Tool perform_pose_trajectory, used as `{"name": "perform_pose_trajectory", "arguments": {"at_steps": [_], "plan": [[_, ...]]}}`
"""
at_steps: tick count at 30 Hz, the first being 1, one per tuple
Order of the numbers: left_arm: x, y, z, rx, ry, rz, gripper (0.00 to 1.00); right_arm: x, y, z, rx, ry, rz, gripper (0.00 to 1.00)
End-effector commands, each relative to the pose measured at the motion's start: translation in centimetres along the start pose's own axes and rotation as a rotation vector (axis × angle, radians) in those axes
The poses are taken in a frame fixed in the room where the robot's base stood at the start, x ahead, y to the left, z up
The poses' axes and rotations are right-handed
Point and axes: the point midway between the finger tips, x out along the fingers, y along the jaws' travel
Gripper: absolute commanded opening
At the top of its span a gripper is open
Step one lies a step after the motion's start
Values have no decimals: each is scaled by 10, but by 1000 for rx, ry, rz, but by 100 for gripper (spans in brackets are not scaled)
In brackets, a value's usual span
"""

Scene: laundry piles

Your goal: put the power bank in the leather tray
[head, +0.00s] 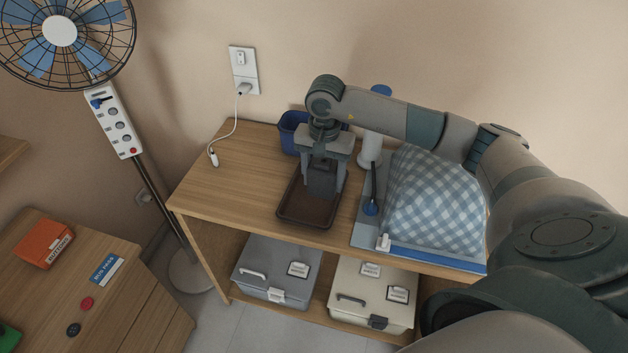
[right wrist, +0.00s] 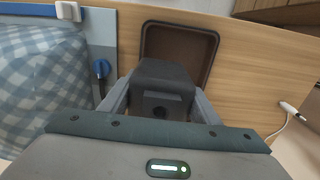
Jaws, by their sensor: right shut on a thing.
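The power bank (head: 321,179) is a dark grey block held between the fingers of my right gripper (head: 323,187). It hangs over the back part of the leather tray (head: 303,210), a shallow brown tray with a dark rim on the wooden cabinet top. In the right wrist view the power bank (right wrist: 163,85) sits between both fingers, and the tray (right wrist: 183,48) shows beyond it. The power bank hides part of the tray. I cannot tell exactly how high it is above the tray floor. My left gripper is not in view.
A blue bin (head: 290,133) stands behind the tray. A blue-and-white checked cloth pile (head: 435,200) lies on a blue board to the right. A white cable end (head: 214,158) lies on the left of the top, where wood is clear. Two lidded boxes (head: 275,268) sit below.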

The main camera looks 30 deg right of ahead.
Motion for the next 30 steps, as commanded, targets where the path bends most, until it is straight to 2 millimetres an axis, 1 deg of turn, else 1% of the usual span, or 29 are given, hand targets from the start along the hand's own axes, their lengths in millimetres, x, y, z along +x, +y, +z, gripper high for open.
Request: {"name": "perform_pose_trajectory", "arguments": {"at_steps": [1, 3, 9, 19, 23, 26, 30], "plan": [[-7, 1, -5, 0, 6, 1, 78, 2, -8, -5, 3, -3, 0, 21], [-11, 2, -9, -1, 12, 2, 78, 9, -16, -11, 3, -2, 0, 21], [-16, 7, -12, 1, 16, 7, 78, 21, -30, -23, 1, -1, 0, 21], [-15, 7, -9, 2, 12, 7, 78, 24, -32, -25, 0, 1, -1, 21], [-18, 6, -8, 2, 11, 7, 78, 26, -32, -24, 1, -1, 0, 21], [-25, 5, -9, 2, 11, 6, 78, 34, -32, -24, 0, -2, 1, 21], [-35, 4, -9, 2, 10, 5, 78, 52, -32, -23, 1, -3, 2, 21]]}}
